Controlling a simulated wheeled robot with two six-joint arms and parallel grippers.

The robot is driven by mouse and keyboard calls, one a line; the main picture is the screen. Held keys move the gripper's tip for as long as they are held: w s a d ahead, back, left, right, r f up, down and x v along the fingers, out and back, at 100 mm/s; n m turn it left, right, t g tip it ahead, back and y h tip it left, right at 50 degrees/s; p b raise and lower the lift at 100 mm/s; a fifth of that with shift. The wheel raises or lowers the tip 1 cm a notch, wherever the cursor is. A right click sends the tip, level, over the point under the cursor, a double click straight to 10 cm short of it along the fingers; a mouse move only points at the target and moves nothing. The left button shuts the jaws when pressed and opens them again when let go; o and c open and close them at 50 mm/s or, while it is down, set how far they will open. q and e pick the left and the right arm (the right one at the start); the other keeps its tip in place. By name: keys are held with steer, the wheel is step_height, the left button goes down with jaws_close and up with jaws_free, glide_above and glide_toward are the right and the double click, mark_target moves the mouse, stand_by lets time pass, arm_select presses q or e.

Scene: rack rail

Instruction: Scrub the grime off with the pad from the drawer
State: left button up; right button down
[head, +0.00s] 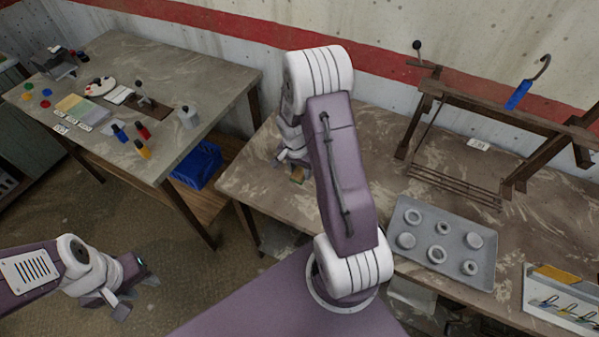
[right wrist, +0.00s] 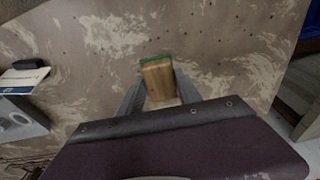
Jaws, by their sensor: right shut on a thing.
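My right gripper (head: 292,164) is shut on the pad (right wrist: 157,82), a wooden block with a green layer along its far edge. In the head view the pad (head: 298,175) shows small between the fingers, over the left end of the right-hand worktable (head: 240,185). I cannot tell whether the pad touches the tabletop. Pale smears and small dark specks cover the top in the right wrist view; which of these is grime I cannot tell. My left gripper (head: 130,296) is open and empty above the floor at the lower left. No drawer is clearly visible.
A grey tray (head: 423,252) with several round parts lies right of my right arm. A dark metal stand (head: 500,130) is at the back right, a white box of tools (head: 535,300) at the right. A second table (head: 190,75) with paints stands left, a blue crate (head: 198,165) below.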

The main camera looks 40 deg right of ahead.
steer(key=shift+r+p, duration=0.35)
steer(key=shift+r, duration=0.35)
steer(key=shift+w+a+r+p, duration=0.1)
steer(key=shift+w+r+p, duration=0.1)
steer(key=shift+r+p, duration=0.7)
steer(key=shift+s+r, duration=0.15)
steer(key=shift+r, duration=0.3)
steer(key=shift+f, duration=0.1)
